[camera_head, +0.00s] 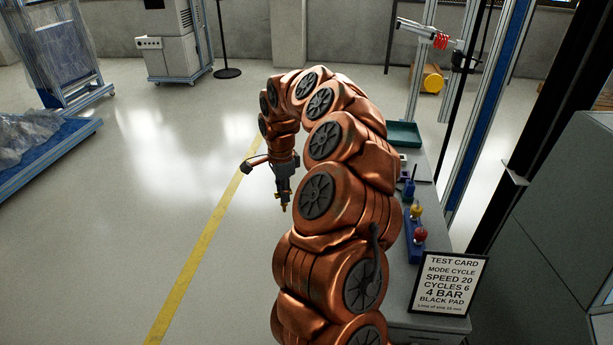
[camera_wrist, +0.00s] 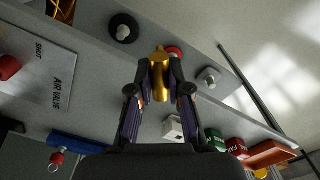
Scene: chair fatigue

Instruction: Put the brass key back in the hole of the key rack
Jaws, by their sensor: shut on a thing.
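My gripper (camera_head: 284,207) hangs from my copper arm, in front of open floor in the head view. In the wrist view its two fingers (camera_wrist: 160,72) are shut on the brass key (camera_wrist: 160,80), which shows as a gold, rounded piece pointing away from the palm. In the head view a small brass tip (camera_head: 285,208) shows below the fingers. I cannot surely identify the key rack or its hole. A blue block (camera_head: 413,250) with yellow and red knobs stands on the bench, apart from the gripper and partly hidden by my arm.
The grey bench (camera_head: 411,275) runs along the right, with a test card (camera_head: 449,284) and a green tray (camera_head: 404,134).

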